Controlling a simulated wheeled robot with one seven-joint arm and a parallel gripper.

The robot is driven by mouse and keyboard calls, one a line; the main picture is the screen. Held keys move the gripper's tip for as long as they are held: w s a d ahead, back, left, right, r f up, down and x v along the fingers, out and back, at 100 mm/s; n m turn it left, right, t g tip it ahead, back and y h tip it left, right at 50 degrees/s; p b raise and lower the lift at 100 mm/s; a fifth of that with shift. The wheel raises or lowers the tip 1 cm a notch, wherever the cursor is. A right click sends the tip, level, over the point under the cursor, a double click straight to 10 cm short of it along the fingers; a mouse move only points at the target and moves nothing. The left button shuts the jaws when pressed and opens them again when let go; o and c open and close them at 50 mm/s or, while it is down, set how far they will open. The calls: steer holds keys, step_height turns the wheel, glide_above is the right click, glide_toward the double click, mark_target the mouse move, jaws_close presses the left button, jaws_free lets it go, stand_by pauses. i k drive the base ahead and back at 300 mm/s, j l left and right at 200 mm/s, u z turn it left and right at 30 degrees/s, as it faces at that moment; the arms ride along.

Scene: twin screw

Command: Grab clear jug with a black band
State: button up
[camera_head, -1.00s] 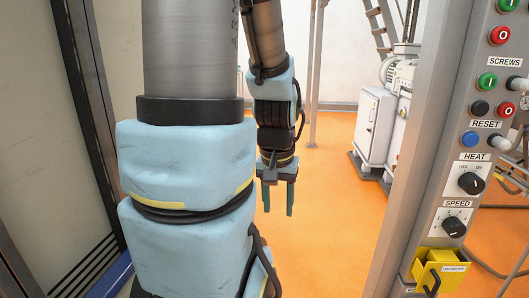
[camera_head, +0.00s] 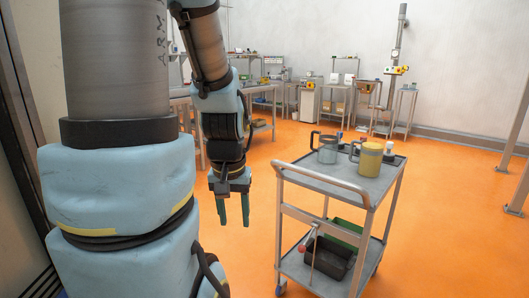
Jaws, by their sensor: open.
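A grey, see-through jug (camera_head: 327,151) with a dark handle on its left stands on the top shelf of a grey cart (camera_head: 340,184). I cannot clearly make out a black band on it. A second jug (camera_head: 369,160) with yellow colouring and a dark handle on its left stands to its right on the same shelf. My gripper (camera_head: 234,214) hangs pointing down, open and empty, left of the cart and apart from both jugs.
Dark and green bins (camera_head: 328,258) sit on the cart's lower shelf. Workbenches (camera_head: 262,90) and equipment line the back wall. Orange floor (camera_head: 455,215) is clear right of the cart. A cart handle faces me.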

mark_target(327, 151)
steer(key=i+j+u, duration=0.25)
steer(key=i+u, duration=0.25)
steer(key=i, duration=0.15)
steer(key=i+u, duration=0.45)
steer(key=i, duration=0.15)
steer(key=i+z, duration=0.35)
steer(key=i, duration=0.2)
steer(key=i+j+z, duration=0.3)
steer(key=i, duration=0.25)
